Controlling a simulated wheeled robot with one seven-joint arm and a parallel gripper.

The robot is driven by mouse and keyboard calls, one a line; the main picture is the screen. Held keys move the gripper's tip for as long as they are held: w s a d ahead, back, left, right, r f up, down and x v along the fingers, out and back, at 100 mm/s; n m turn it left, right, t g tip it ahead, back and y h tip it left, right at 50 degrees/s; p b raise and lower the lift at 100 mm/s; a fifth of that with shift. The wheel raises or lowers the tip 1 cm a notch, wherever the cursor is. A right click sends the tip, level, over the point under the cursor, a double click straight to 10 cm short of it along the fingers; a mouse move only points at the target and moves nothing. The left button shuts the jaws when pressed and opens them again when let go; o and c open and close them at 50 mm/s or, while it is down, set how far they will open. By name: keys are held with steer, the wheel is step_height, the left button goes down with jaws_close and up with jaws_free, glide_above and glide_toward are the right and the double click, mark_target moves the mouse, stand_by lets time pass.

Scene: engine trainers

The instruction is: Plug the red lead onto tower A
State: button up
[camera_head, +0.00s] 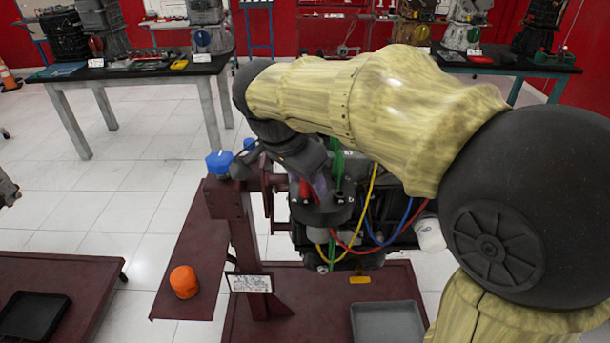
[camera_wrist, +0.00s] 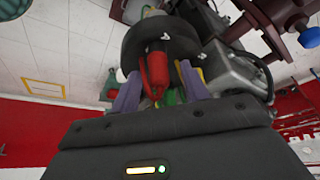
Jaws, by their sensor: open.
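The red lead's boot (camera_wrist: 157,70) is upright at the edge of the black round cap (camera_wrist: 130,47) in the wrist view. It also shows in the head view (camera_head: 306,189), on the near left side of the cap (camera_head: 322,213). My gripper (camera_wrist: 158,80) is open, with one purple finger on each side of the boot and gaps between. In the head view my gripper (camera_head: 312,180) is over the cap, partly hidden by my arm. A small letter shows near the boot, too small to read surely. I cannot tell whether the boot is fully seated on its tower.
A green boot (camera_head: 337,160) rises behind the red one. Yellow (camera_head: 371,195), blue (camera_head: 398,230) and red wires loop to the right of the cap. A maroon stand (camera_head: 240,235) with blue knobs (camera_head: 219,162) is at left. An orange cap (camera_head: 184,282) sits on its shelf.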

steer(key=p+v, duration=0.3)
steer(key=v, duration=1.4)
steer(key=shift+r, duration=0.15)
steer(key=shift+a, duration=0.1)
